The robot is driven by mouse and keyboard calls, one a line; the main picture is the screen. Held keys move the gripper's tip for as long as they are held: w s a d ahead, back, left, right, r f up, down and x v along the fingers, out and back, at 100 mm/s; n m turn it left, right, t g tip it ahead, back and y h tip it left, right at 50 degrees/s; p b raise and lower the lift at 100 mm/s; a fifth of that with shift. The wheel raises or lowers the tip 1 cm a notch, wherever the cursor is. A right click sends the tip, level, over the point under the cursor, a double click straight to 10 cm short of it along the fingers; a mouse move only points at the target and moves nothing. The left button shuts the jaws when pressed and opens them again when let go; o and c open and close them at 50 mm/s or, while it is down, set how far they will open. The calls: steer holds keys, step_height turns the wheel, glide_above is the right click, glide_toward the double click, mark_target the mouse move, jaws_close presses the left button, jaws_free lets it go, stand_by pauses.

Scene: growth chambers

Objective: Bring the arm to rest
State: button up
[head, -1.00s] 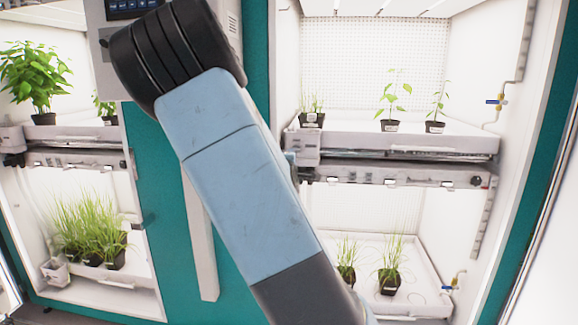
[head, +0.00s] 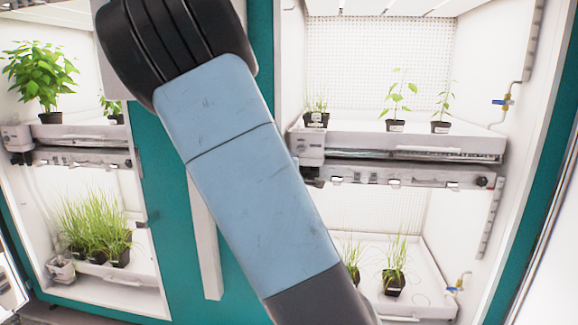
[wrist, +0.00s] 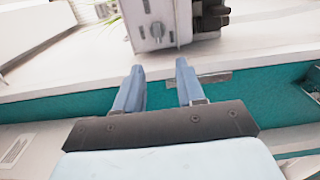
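My gripper (wrist: 160,88) shows in the wrist view with its two blue fingers apart and nothing between them. Beyond the fingertips are a white ledge and a teal panel edge. In the head view my arm, blue and black, crosses the middle of the picture in front of the chambers. The gripper itself does not show in the head view.
Two open growth chambers with plants stand left and right of a teal panel (head: 172,190). The right upper tray (head: 420,143) holds small potted seedlings. A pot of grass (head: 393,283) stands on the lower right. A grey box (wrist: 157,22) is beyond my fingers.

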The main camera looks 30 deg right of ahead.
step_height(320, 180, down, 8)
steer(key=s+r+m+g+y, duration=0.1)
steer(key=s+m+g+y, duration=0.1)
steer(key=m+g+y, duration=0.2)
steer(key=s+a+f+m+g+y, duration=0.1)
steer(key=s+a+m+y, duration=0.25)
steer(key=a, duration=0.25)
steer(key=s+a+r+m+g, duration=0.1)
steer(key=s+a+r, duration=0.2)
steer(key=s, duration=0.6)
steer(key=s+a+r+m+g+y, duration=0.1)
steer(key=s+a+r+g, duration=0.1)
steer(key=s, duration=0.8)
steer(key=s+a+r+m+g+y, duration=0.1)
steer(key=s+a+r+m, duration=0.1)
steer(key=s+a+r, duration=0.3)
steer(key=s, duration=0.4)
steer(key=shift+s+r, duration=0.15)
steer(key=shift+r, duration=0.25)
steer(key=shift+y, duration=0.25)
